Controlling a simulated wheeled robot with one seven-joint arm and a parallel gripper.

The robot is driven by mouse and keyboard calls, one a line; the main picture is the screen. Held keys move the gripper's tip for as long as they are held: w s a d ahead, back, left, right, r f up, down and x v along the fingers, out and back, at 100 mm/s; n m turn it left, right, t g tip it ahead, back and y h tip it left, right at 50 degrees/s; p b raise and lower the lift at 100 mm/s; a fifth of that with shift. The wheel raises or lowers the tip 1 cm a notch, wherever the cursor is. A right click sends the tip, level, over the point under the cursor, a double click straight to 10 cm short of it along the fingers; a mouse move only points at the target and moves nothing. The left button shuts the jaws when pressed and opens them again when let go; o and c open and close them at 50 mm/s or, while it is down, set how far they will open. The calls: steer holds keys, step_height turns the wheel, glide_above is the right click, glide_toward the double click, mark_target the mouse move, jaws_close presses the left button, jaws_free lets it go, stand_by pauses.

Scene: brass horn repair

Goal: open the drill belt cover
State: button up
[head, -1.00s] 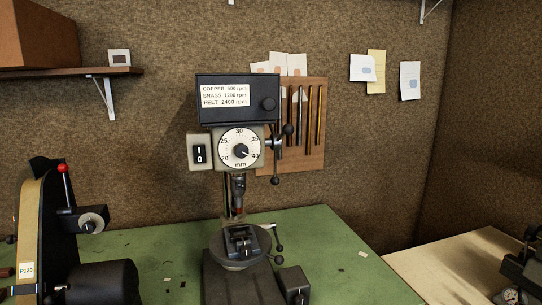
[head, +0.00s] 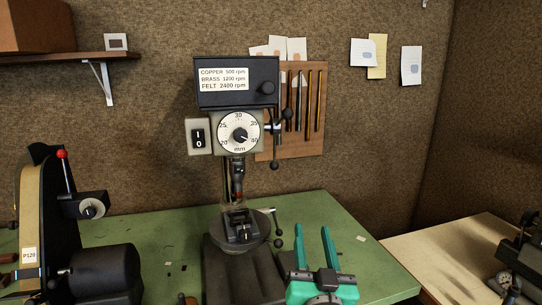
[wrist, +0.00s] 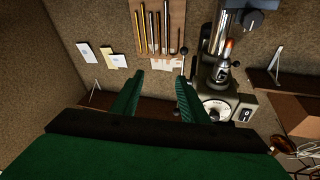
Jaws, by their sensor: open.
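The drill belt cover (head: 236,100) is the dark box on top of the drill press. It is closed, with a white speed label (head: 224,79) and a round black knob (head: 267,88) at its right on the front. My gripper (head: 312,230) is green, open and empty. It points upward, low and right of the drill, well below the cover and apart from it. In the wrist view, my gripper (wrist: 160,76) has spread fingers, and the drill's dial (wrist: 216,108) appears upside down beside the right finger. I cannot make out the cover there; my gripper's body blocks that part.
The drill's feed handle (head: 275,145) sticks out right of the dial. A tool board (head: 315,148) hangs behind it. A belt sander (head: 85,265) stands at left on the green bench (head: 185,230). A shelf (head: 60,59) is at upper left. Air right of the cover is free.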

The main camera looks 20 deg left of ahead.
steer(key=s+a+r+n+y, duration=0.1)
steer(key=a+r+n+y, duration=0.2)
steer(key=r, duration=1.2)
steer(key=n+g+y, duration=0.1)
steer(key=n+y, duration=0.1)
steer(key=y, duration=0.1)
glide_toward(269, 88)
steer(key=x, duration=0.8)
steer(key=shift+d, duration=0.1)
steer(key=shift+c, duration=0.3)
jaws_close()
